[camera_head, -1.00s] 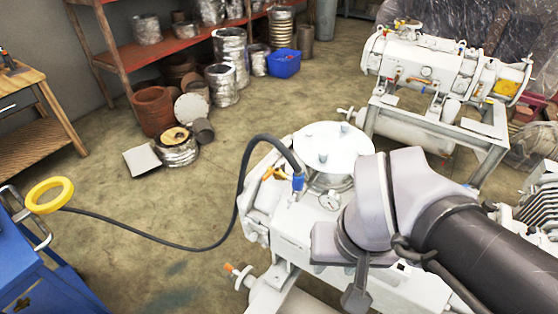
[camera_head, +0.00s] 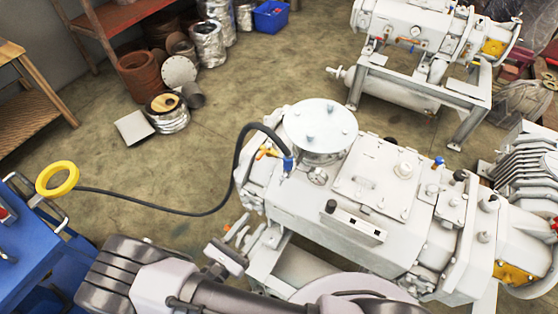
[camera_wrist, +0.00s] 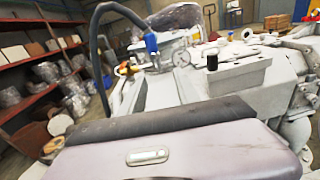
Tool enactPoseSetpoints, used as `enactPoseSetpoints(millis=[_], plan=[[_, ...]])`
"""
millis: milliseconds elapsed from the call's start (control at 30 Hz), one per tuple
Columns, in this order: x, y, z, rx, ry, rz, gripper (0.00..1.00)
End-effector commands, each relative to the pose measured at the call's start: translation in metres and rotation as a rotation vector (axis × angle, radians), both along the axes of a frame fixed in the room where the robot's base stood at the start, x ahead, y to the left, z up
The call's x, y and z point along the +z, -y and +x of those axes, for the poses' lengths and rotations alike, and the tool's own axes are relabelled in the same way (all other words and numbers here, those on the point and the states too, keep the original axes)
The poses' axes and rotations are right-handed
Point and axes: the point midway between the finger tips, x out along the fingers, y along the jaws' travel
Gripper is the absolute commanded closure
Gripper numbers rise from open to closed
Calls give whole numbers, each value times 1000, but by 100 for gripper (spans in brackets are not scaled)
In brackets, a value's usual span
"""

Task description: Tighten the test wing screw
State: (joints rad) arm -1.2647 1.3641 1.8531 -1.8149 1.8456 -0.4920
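The white vacuum pump (camera_head: 300,205) fills the middle of the head view. A small orange-yellow handle (camera_head: 266,152) sits on its left end beside a blue valve fitting (camera_head: 288,164); it may be the test wing screw, but it is too small to tell. The handle (camera_wrist: 126,68) and blue fitting (camera_wrist: 151,42) also show in the wrist view, beyond my gripper's grey body (camera_wrist: 170,145). My arm crosses the bottom of the head view, in front of the pump.
A black hose runs from the blue fitting to a yellow ring (camera_head: 57,179) by a blue cart (camera_head: 40,240). A second pump (camera_head: 425,45) stands behind. Open floor (camera_head: 200,150) lies to the left.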

Motion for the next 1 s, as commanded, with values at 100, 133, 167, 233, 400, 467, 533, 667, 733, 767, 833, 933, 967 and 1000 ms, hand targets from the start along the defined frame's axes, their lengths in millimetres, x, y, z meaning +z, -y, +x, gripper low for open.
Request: enactPoseSetpoints(millis=[100,133,167,233,400,467,533,667,733,767,833,933,967,1000], plan=[[-9,-4,-1,64,-1,-44,62],[-10,-3,1,66,-2,-46,62],[-10,-1,5,67,-2,-46,62],[-10,8,17,63,-3,-45,62],[-10,36,57,58,-3,-43,62],[-10,46,71,57,-3,-43,62],[-10,56,88,58,-4,-42,62],[-10,74,115,59,-3,-41,62],[-10,81,125,59,-3,-41,62],[-10,83,129,61,-3,-41,62],[-10,87,136,62,-3,-41,62],[-10,90,141,62,-2,-42,62],[-10,91,141,62,-2,-42,62],[-10,91,142,63,-2,-42,62]])
